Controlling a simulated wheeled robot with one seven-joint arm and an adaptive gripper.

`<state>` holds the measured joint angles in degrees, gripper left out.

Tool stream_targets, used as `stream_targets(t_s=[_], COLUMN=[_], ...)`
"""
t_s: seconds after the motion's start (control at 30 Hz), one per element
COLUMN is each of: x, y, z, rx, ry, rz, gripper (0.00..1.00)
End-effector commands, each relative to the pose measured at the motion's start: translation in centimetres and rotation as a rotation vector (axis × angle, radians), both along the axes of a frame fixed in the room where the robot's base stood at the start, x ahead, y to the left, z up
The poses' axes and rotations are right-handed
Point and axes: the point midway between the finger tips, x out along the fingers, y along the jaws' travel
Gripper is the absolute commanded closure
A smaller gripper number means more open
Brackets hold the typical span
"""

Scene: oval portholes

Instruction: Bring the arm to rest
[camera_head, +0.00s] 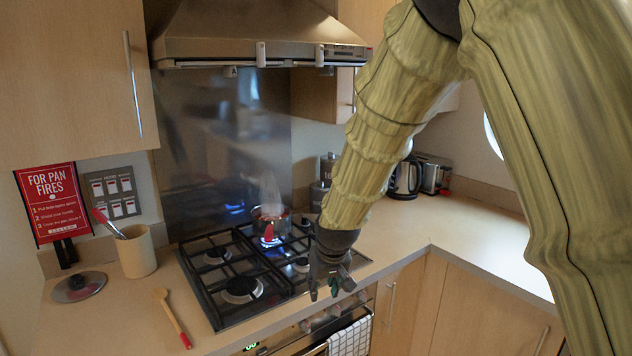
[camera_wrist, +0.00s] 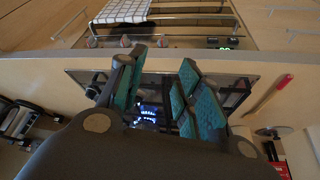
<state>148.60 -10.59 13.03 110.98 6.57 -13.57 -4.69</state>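My gripper (camera_head: 330,288) hangs at the end of my sleeved arm, over the front right part of the gas hob (camera_head: 205,300), pointing down. In the wrist view my gripper (camera_wrist: 158,95) shows its teal finger pads apart with nothing held between them. A small pan (camera_head: 270,219) sits on the rear burner with a flame under it and pale smoke or steam above. The blue flame (camera_wrist: 147,112) also shows between the fingers in the wrist view. My forearm hides part of the counter behind the hob.
A range hood (camera_head: 250,35) overhangs the hob. A lid (camera_head: 78,287), red-handled wooden spoon (camera_head: 172,318) and utensil pot (camera_head: 137,251) stand left. A kettle (camera_head: 405,178) and toaster (camera_head: 435,176) are back right. A checked towel (camera_head: 350,339) hangs in front. The right counter is mostly clear.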

Motion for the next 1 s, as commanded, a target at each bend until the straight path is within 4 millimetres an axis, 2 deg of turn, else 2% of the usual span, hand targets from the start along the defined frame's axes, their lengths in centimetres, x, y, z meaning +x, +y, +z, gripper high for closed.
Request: stream_targets(t_s=[0.03, 0.17, 0.37, 0.47, 0.57, 0.77, 0.9, 1.0], x=[0.3, 0.6, -1.4, -3.5, -6.2, -11.6, -16.1, -19.9], y=[-0.7, -1.9, -3.7, -4.8, -6.3, -9.7, -12.0, -13.7], z=[-1.3, -4.4, -8.8, -11.2, -14.9, -23.5, -28.8, -32.0], rx=[0.002, 0.005, 0.008, 0.009, 0.011, 0.01, 0.006, 0.002], ry=[0.013, 0.036, 0.06, 0.071, 0.092, 0.157, 0.203, 0.234], rz=[-0.01, -0.026, -0.05, -0.064, -0.084, -0.13, -0.162, -0.189], gripper=[0.65, 0.65, 0.65, 0.65, 0.65, 0.65, 0.65, 0.65])
